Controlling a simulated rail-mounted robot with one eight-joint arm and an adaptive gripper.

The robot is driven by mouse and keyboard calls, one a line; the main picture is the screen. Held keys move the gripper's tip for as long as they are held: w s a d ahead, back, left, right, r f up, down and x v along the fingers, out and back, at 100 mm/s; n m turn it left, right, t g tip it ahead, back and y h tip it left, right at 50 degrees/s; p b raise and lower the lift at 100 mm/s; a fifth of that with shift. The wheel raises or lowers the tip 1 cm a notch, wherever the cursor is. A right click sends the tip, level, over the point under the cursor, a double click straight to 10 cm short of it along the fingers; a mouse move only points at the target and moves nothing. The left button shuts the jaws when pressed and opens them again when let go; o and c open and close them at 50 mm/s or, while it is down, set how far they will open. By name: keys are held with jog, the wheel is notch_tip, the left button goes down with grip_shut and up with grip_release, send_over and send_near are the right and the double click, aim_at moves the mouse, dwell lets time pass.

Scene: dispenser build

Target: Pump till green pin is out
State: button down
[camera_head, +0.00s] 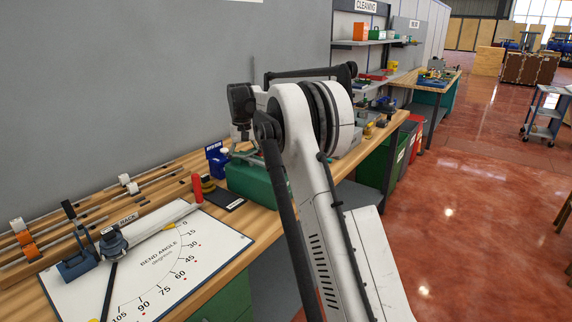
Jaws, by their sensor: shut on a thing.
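A green box-shaped unit (245,178) stands on the wooden bench, partly hidden behind my arm. Whether it is the pump I cannot tell. My arm rises across the middle of the view and bends over the bench. What looks like my gripper (240,132) is small and dark, beyond the arm's bend and above the green unit. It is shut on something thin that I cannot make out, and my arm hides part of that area. No green pin can be made out.
A white bend-angle board (165,262) with a blue bender (112,243) covers the near bench. Open red floor (470,200) is at right.

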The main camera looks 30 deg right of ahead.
jog(key=p, duration=0.3)
jog(key=shift+a+f, duration=0.1)
jog(key=shift+a, duration=0.05)
jog(key=shift+w+r, duration=0.3)
jog(key=shift+r, duration=0.05)
jog(key=shift+r+p, duration=0.15)
jog(key=shift+p, duration=0.15)
jog(key=shift+r, duration=0.2)
jog(key=shift+r+p, duration=2)
jog(key=shift+r, duration=1.5)
